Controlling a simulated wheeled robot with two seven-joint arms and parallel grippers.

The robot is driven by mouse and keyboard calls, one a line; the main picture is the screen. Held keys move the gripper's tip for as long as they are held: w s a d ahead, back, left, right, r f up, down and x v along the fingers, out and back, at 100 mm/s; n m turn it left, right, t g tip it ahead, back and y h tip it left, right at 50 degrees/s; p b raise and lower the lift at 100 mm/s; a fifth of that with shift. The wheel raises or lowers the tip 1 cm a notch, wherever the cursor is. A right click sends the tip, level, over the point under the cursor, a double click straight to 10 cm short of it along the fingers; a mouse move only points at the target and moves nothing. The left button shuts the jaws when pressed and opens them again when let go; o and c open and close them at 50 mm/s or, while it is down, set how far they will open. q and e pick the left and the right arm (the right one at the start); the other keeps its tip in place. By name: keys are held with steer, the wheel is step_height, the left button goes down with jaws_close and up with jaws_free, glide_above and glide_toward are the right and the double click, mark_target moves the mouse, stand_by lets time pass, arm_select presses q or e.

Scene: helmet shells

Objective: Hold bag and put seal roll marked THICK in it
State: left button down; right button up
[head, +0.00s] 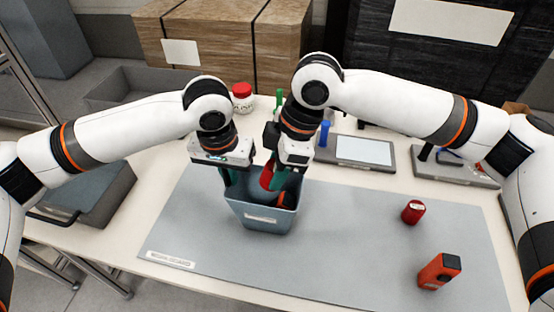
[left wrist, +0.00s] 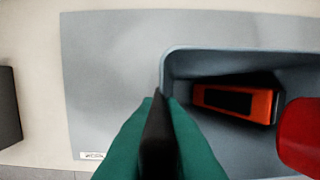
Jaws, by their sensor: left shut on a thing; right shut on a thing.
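The bag (head: 268,222) is a blue-grey, open-topped container with a pale label, upright on the grey mat. My left gripper (head: 231,178) is shut on its left rim; in the left wrist view its green fingers (left wrist: 160,140) meet at the bag's wall (left wrist: 168,75). My right gripper (head: 275,180) is shut on a red roll (head: 266,175) at the bag's mouth, also seen at the right edge of the left wrist view (left wrist: 302,138). I cannot read any marking on it. An orange-and-black device (left wrist: 238,103) lies inside the bag.
On the mat (head: 340,240), another red roll (head: 412,212) and an orange device (head: 440,271) stand to the right. A white jar with a red lid (head: 242,97), a flat grey device (head: 358,151) and a grey tray (head: 130,85) are behind. The mat's middle is clear.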

steer(key=shift+f, duration=2.15)
steer(key=o, duration=1)
steer(key=shift+r, duration=0.1)
steer(key=v, duration=1.2)
arm_select(q)
steer(key=c, duration=1.5)
jaws_free()
